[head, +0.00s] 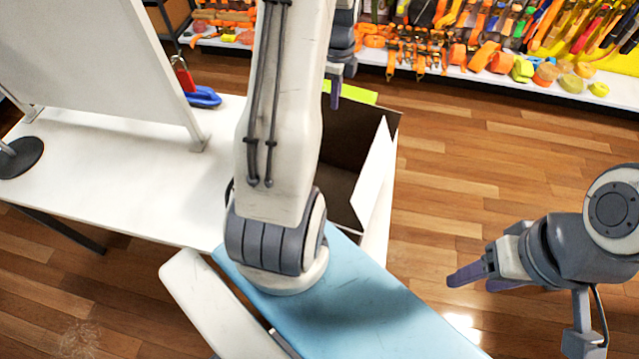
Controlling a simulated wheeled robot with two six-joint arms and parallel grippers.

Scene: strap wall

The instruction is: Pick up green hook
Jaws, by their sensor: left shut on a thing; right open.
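My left gripper (338,82) is at the top centre, above the back edge of the open box (376,172). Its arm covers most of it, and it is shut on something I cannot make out. A flat lime-green piece (357,93) shows right beside its fingers at the box's back edge. I cannot tell whether this piece is the green hook or whether it is held. No other clear green hook shows near the gripper. My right gripper (472,283) is open and empty over the floor at the lower right.
A white table (110,200) carries a grey-white panel (95,55) on feet. A red hook (183,75) and a blue loop (205,97) are by the panel. A shelf of coloured straps (480,82) stands at the back. The wooden floor (480,170) on the right is clear.

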